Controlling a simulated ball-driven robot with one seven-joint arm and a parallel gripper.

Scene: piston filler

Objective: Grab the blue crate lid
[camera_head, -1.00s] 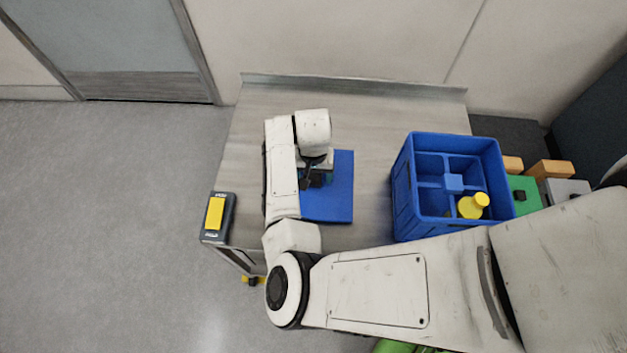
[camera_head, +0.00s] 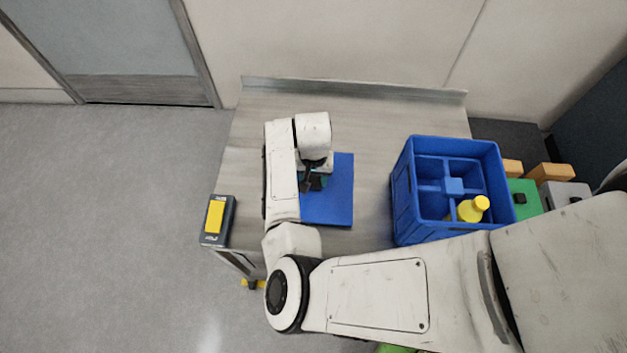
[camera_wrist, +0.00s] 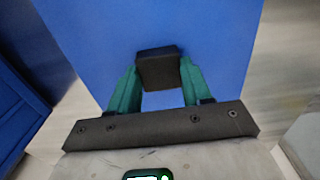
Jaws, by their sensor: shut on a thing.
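The blue crate lid (camera_head: 335,190) is a flat blue panel at the middle of the table in the head view, partly hidden by my arm. In the wrist view the lid (camera_wrist: 160,25) fills the upper middle, with a dark block-shaped handle (camera_wrist: 158,68) on it. My gripper (camera_wrist: 155,85) has its two green fingers on either side of this handle, shut on it. In the head view my gripper (camera_head: 314,180) is over the lid's left part, its fingertips mostly hidden. I cannot tell whether the lid is clear of the table.
An open blue crate (camera_head: 402,200) with compartments stands right of the lid, holding a yellow bottle (camera_head: 472,209). A yellow-and-dark device (camera_head: 216,222) is at the table's left edge. Green, grey and orange items lie beyond the crate. The table (camera_head: 370,115) is bare behind the lid.

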